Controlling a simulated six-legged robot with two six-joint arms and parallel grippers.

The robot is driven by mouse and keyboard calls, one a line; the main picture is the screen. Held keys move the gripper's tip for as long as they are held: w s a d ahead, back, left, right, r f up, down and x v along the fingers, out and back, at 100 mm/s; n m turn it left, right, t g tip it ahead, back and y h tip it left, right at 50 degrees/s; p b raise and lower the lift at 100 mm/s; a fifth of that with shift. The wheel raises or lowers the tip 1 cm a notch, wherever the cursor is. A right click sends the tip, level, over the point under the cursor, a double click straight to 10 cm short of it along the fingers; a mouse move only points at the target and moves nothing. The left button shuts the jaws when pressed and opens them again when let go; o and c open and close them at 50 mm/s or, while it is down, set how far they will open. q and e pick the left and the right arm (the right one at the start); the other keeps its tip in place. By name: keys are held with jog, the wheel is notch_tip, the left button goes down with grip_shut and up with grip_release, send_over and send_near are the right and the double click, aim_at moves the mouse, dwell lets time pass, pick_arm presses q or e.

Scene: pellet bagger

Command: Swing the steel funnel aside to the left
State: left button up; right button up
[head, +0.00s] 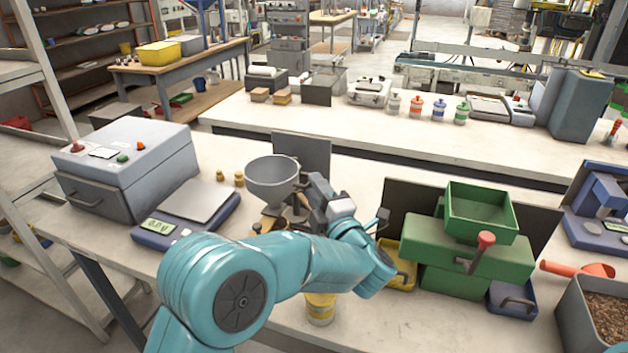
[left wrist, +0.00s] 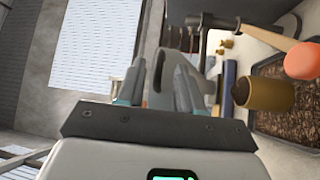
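The grey steel funnel (head: 273,182) stands left of the middle of the bench in the head view, its wide mouth facing up. My left gripper (head: 308,201) is just right of the funnel, level with its lower part, and hides part of its mount. Whether it touches the funnel or its mount I cannot tell. In the left wrist view the jaws (left wrist: 172,88) are seen close up, with dark and grey parts crowding around them; I cannot make out whether they are closed on anything. My right gripper is out of view.
Left of the funnel are a scale (head: 190,211) and a grey box with buttons (head: 125,165). Two small brass weights (head: 239,180) stand behind. A green machine (head: 465,245) and a bin of brown pellets (head: 606,318) are to the right. A yellow-banded jar (head: 320,309) stands in front.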

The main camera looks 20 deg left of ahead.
pick_arm(q)
jog(key=shift+w+a+r, duration=0.15)
jog(key=shift+w+a, duration=0.3)
jog(key=shift+w, duration=0.05)
grip_shut()
